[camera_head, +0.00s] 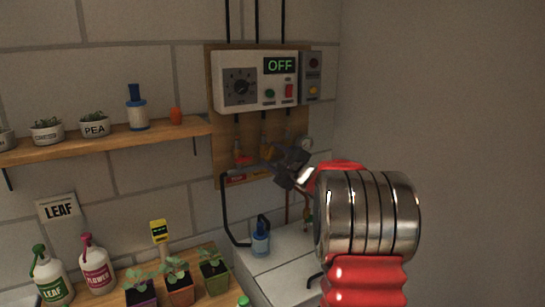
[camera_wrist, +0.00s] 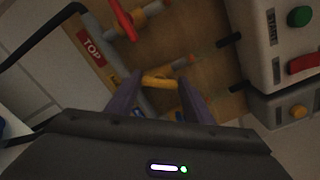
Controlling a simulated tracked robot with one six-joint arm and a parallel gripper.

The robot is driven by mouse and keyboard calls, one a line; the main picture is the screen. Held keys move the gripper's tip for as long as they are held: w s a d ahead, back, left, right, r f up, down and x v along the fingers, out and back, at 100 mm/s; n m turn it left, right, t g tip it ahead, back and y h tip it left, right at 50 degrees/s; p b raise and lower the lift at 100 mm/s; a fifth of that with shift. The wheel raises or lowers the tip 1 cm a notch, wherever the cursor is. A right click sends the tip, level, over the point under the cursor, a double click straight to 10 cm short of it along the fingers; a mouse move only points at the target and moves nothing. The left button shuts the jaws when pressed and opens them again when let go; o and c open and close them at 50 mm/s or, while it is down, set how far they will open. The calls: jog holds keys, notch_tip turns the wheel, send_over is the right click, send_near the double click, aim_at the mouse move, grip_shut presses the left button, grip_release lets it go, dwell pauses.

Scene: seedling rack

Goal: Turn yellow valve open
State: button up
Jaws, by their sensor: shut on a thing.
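The yellow valve (camera_wrist: 160,82) shows in the wrist view as a short yellow handle on a grey fitting, between the two fingers of my gripper (camera_wrist: 161,78). My gripper is shut on the yellow handle. In the head view my gripper (camera_head: 289,163) is in front of the wooden valve board under the control box, and it hides the yellow valve there. A red valve handle (camera_wrist: 122,17) sits on the pipe to the upper left in the wrist view, beside a red TOP label (camera_wrist: 91,46).
The control box (camera_head: 224,68) reads OFF and has a dial and buttons; a grey box (camera_head: 312,76) is beside it. A wooden shelf (camera_head: 165,134) holds small pots. Below are seedlings, LEAF (camera_head: 52,275) and FLOWER (camera_head: 97,264) bottles, and a blue container (camera_head: 260,242) with a black hose.

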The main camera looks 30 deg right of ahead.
jog(key=n, duration=0.7)
jog(key=shift+a+f, duration=0.15)
dwell(0.3)
jog(key=o, duration=1.1)
jog(key=shift+c, duration=0.2)
jog(key=s, duration=1.4)
jog(key=shift+a, duration=0.35)
